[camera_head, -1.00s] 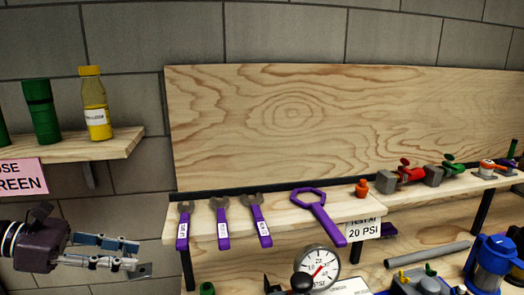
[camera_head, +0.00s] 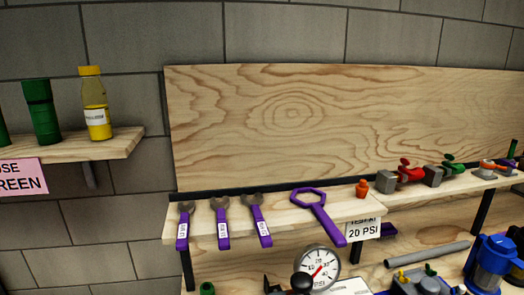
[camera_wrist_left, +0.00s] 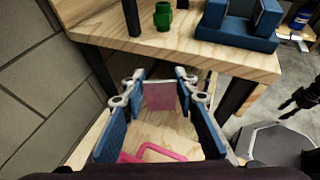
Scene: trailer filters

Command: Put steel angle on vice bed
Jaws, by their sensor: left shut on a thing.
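My left gripper (camera_wrist_left: 160,88) shows in the left wrist view, its blue-padded fingers apart but closed on a flat plate (camera_wrist_left: 161,96) that spans the gap between the fingertips. The plate looks pinkish here and seems to be the steel angle; its far side is hidden. A blue vice (camera_wrist_left: 237,32) stands on the wooden bench top (camera_wrist_left: 185,48), beyond the fingertips and to the right, cut off by the top edge. The gripper and plate are apart from the vice, near the bench's front edge.
A green cylinder (camera_wrist_left: 163,16) stands on the bench left of the vice. A pink handle-like thing (camera_wrist_left: 150,152) lies on a lower wooden surface. In the head view, purple wrenches (camera_head: 222,222) lie on a shelf, with a pressure gauge (camera_head: 317,268) below. A wall (camera_wrist_left: 40,70) is close at left.

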